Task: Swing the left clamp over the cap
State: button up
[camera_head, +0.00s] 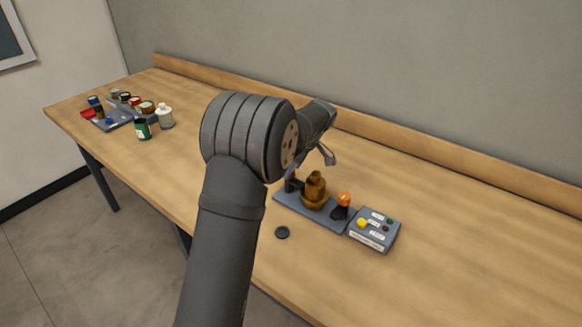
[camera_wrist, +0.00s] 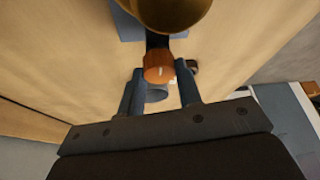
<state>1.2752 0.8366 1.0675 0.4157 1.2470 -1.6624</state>
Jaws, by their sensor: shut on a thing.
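A brass-coloured capped body (camera_head: 314,190) stands upright on a blue-grey base plate (camera_head: 325,214). The left clamp (camera_head: 292,185) shows as a dark piece left of the brass body; its knob is hidden in the head view. The right clamp (camera_head: 341,207) has an orange knob and stands right of the body. My gripper (camera_head: 320,154) is above and behind the fixture in the head picture. In the wrist view my gripper (camera_wrist: 160,70) has its fingers on either side of an orange clamp knob (camera_wrist: 158,66), shut on it. The brass body (camera_wrist: 172,12) lies just beyond.
A control box (camera_head: 374,230) with coloured buttons stands right of the base plate. A dark disc (camera_head: 282,232) lies in front. A tray (camera_head: 115,121) with several small containers, a green can (camera_head: 143,129) and a white bottle (camera_head: 165,117) are far left. The right table area is clear.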

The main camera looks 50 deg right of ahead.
dwell(0.5)
jog(key=o, duration=1)
jog(key=shift+c, duration=0.2)
jog(key=v, duration=1.7)
jog(key=shift+r, duration=0.2)
jog(key=shift+f, duration=0.1)
jog(key=x, duration=1.7)
jog(key=shift+f, duration=0.15)
